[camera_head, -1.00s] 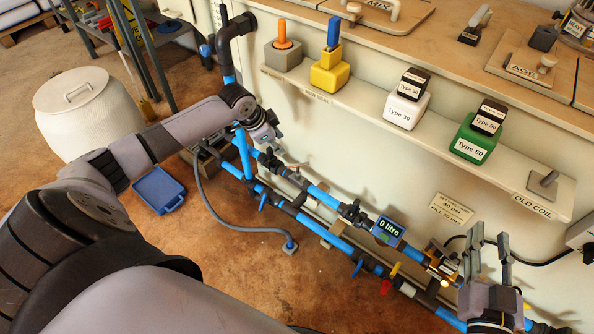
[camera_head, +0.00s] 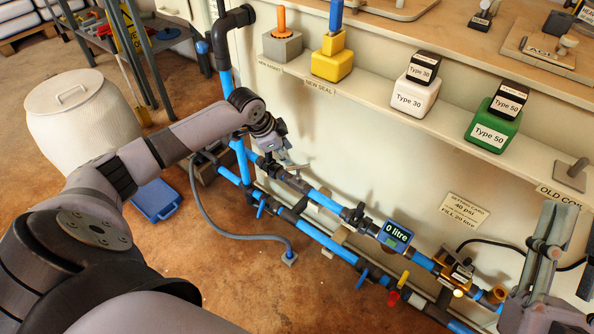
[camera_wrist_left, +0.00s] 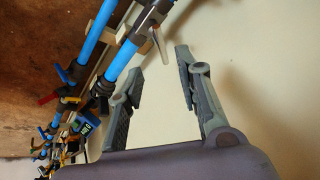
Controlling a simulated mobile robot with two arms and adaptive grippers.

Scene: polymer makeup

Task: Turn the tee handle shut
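A grey lever handle (camera_head: 297,166), which looks like the tee handle, sits on the blue pipe run by the tee. In the left wrist view the handle (camera_wrist_left: 158,42) stands beside a dark fitting, ahead of the gap between my fingers. My left gripper (camera_head: 281,152) is just above and left of the handle in the head view. In the left wrist view my left gripper (camera_wrist_left: 160,88) is open and empty, apart from the handle. My right gripper (camera_head: 556,218) is at the lower right, its fingers upright, overlapping and apparently empty.
The blue pipes (camera_head: 330,243) run along the wall with a meter (camera_head: 396,235) reading 0 litre. A grey hose (camera_head: 225,234) and a blue case (camera_head: 157,201) lie on the floor.

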